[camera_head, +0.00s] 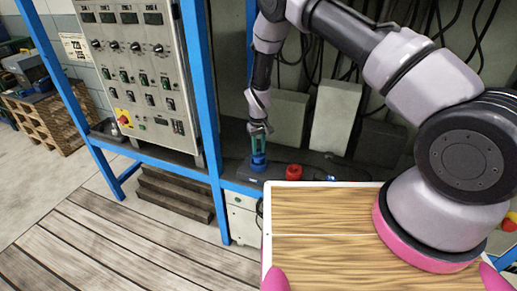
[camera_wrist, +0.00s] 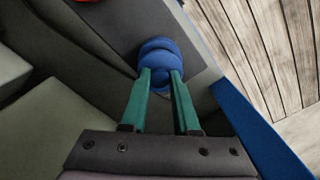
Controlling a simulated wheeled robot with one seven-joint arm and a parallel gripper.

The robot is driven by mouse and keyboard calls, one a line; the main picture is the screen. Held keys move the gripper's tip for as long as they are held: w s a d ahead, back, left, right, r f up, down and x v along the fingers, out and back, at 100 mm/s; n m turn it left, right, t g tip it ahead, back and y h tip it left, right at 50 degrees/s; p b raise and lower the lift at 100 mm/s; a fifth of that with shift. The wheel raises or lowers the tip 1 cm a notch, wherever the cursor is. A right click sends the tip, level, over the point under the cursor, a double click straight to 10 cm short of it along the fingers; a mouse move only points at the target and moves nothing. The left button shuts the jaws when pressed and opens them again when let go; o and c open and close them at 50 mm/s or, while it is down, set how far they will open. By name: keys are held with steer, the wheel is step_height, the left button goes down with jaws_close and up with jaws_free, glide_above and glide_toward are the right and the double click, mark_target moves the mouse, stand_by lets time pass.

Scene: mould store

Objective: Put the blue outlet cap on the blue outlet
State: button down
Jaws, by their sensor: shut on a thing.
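My gripper (camera_head: 259,147) reaches down behind the wooden tabletop in the head view, its green fingers pointing down. It is shut on the blue outlet cap (camera_head: 258,158). In the wrist view, the fingers (camera_wrist: 161,76) close on the cap's rounded blue part (camera_wrist: 160,63). Blue also shows directly below the cap in the head view, where the blue outlet (camera_head: 258,167) stands on a dark surface. Cap and outlet look lined up and close together. I cannot tell whether the cap is fully seated, and the cap hides most of the outlet.
A red outlet or cap (camera_head: 293,172) stands just right of the blue one. A blue frame post (camera_head: 203,100) and a control panel (camera_head: 140,75) stand to the left. A wooden tabletop (camera_head: 320,215) lies in front, clear on its left part. Grey blocks (camera_head: 336,122) stand behind.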

steer(key=shift+f, duration=1.55)
stand_by(0.4)
steer(key=shift+c, duration=0.9)
jaws_free()
steer(key=shift+r, duration=0.1)
steer(key=shift+r, duration=3.65)
